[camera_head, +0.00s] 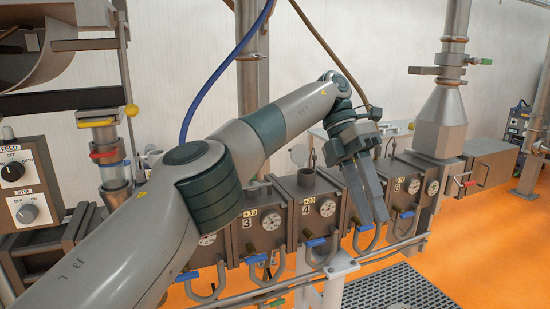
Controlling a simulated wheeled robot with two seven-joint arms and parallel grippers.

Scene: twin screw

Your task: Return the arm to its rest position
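My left arm comes in from the lower left and reaches across the middle of the view. My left gripper (374,218) hangs with its fingers pointing down, in front of the row of grey machine blocks (321,195) with dials. Its two long grey fingers lie side by side. From this angle I cannot tell whether there is a gap between them. I see nothing held in it. My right arm and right gripper are not in view.
A grey funnel (441,118) stands at the right end of the blocks. Blue-handled valves and looped hoses line their front. A metal grating (398,290) lies on the orange floor (475,265).

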